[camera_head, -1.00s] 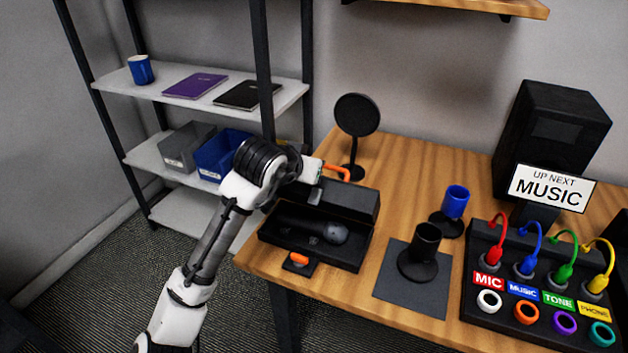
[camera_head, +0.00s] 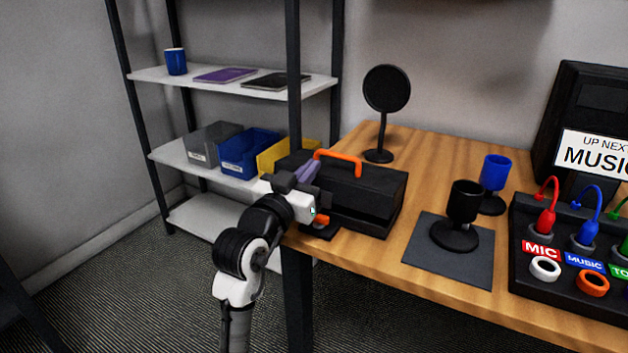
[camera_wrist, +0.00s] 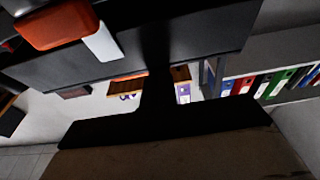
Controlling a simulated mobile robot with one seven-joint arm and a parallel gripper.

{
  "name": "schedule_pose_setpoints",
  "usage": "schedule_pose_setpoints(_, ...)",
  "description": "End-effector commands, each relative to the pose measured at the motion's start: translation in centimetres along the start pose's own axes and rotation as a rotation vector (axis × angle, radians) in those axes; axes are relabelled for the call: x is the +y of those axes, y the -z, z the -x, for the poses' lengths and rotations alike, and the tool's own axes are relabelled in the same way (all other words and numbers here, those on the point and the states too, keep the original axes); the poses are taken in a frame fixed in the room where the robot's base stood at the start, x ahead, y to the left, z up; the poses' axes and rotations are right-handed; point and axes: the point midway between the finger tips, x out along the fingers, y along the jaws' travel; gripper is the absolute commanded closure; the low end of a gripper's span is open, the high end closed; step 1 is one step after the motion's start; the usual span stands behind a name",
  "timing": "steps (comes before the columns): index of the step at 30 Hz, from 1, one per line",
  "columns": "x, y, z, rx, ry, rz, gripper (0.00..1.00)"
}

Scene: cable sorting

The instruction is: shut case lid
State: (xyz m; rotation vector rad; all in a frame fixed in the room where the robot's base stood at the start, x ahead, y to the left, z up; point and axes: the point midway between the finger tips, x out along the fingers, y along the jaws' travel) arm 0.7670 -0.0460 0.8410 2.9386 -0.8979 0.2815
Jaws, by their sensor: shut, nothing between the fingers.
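The black case (camera_head: 368,212) sits at the left end of the wooden table in the head view. Its lid (camera_head: 382,181) is down over the base, with the orange handle (camera_head: 340,156) on top. I cannot tell whether a thin gap is left along the front. The microphone inside is hidden. My gripper (camera_head: 308,172) is shut and empty at the left end of the case, close against the lid. An orange piece (camera_head: 321,220) on a small dark base shows just below my wrist, partly covered. The wrist view shows dark surfaces and an orange part (camera_wrist: 57,24) close up.
A round black screen on a stand (camera_head: 386,90) stands behind the case. A black cup holder (camera_head: 463,205) on a grey mat and a blue cup (camera_head: 494,173) stand to the right. The cable panel (camera_head: 520,265) is further right. Shelves with bins (camera_head: 250,152) stand left.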

Motion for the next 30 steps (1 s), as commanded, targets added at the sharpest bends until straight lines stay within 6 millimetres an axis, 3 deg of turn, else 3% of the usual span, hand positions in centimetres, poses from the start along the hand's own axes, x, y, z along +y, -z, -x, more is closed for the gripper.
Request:
schedule_pose_setpoints(1,0.0,-1.1,0.4,0.028,0.000,0.003,1.00)
schedule_pose_setpoints(9,0.1,-1.8,1.3,0.041,-0.002,0.000,1.00)
schedule_pose_setpoints(30,0.0,-2.2,1.5,0.031,-0.001,0.003,1.00)
